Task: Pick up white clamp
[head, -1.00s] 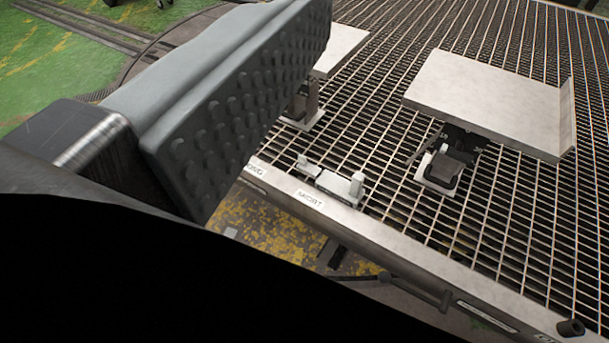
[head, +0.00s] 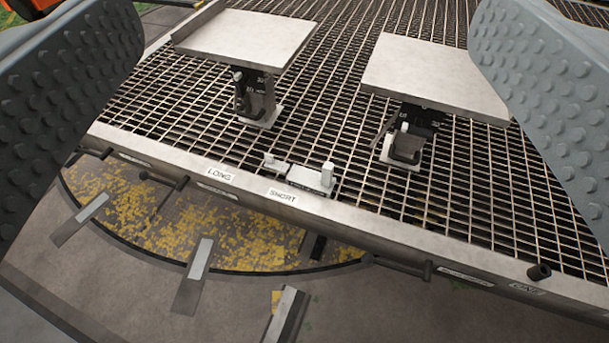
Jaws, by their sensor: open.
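The white clamp (head: 311,177) lies on the near edge of the metal grating, just behind the "SHORT" label (head: 283,195). It is small and pale, with an upright block at its right end and a smaller one at its left. My gripper (head: 315,105) is open, with one grey studded finger at the left edge of the view and the other at the right. The clamp shows between the fingers, farther off and touching neither. The fingertips are partly outside the picture.
Two flat metal plates on black and white stands rise from the grating (head: 330,110), a left plate (head: 245,38) and a right plate (head: 435,75). A "LONG" label (head: 221,174) is on the front rail. Below it is a yellow-flecked floor (head: 240,235).

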